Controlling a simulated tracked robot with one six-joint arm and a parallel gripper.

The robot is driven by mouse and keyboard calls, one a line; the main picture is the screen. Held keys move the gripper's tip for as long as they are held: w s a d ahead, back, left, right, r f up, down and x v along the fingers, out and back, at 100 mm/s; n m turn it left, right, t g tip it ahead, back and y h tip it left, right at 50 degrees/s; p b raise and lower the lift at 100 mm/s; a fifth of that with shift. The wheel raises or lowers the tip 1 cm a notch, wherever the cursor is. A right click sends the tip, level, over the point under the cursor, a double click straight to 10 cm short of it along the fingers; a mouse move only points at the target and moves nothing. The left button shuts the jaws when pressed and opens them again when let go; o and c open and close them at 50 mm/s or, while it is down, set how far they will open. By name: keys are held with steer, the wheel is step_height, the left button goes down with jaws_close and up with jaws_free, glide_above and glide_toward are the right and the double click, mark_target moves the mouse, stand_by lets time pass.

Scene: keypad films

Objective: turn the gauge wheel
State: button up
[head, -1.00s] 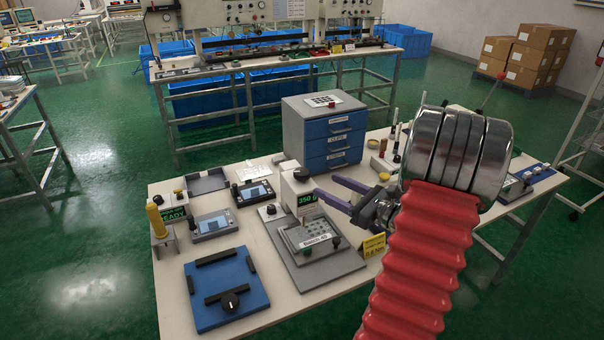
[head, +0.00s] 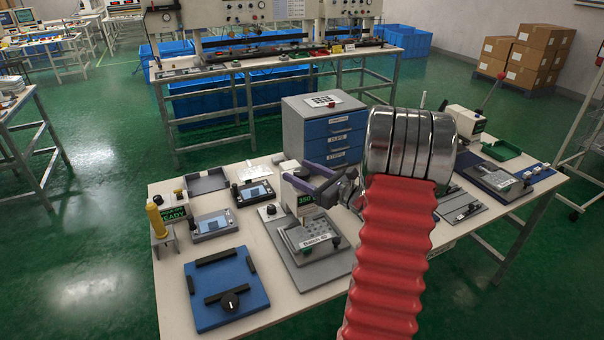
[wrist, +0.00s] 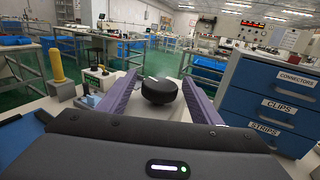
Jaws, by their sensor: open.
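The gauge wheel is a black round knob (wrist: 158,91) with a pale mark, seen in the wrist view between my two purple fingers. My gripper (wrist: 161,79) is open, with one finger on each side of the wheel and visible gaps. In the head view my gripper (head: 298,175) is at the top of the white gauge body (head: 289,194), and its fingers largely hide the wheel. The gauge's green display (head: 305,200) is partly covered. A grey fixture plate (head: 310,238) stands in front of the gauge.
A blue-fronted drawer cabinet (head: 336,138) stands behind my gripper, and close on the right in the wrist view (wrist: 270,105). A yellow-handled post (head: 156,220), small screen units (head: 214,224) and a blue plate (head: 222,288) lie to the left.

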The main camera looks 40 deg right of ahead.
steer(key=shift+c, duration=0.3)
steer(key=c, duration=1)
steer(key=shift+n+y, duration=0.4)
steer(key=n+g+y, duration=0.1)
steer(key=n+y, duration=0.1)
steer(key=y, duration=0.1)
steer(key=n+g+y, duration=0.2)
steer(key=y, duration=0.2)
steer(key=shift+n, duration=0.3)
steer(key=shift+n+g+y, duration=2.6)
steer(key=shift+g+y, duration=0.1)
steer(key=shift+g, duration=0.3)
steer(key=shift+n+g, duration=0.3)
steer(key=shift+g, duration=0.2)
steer(key=o, duration=1.1)
steer(key=shift+c, duration=0.2)
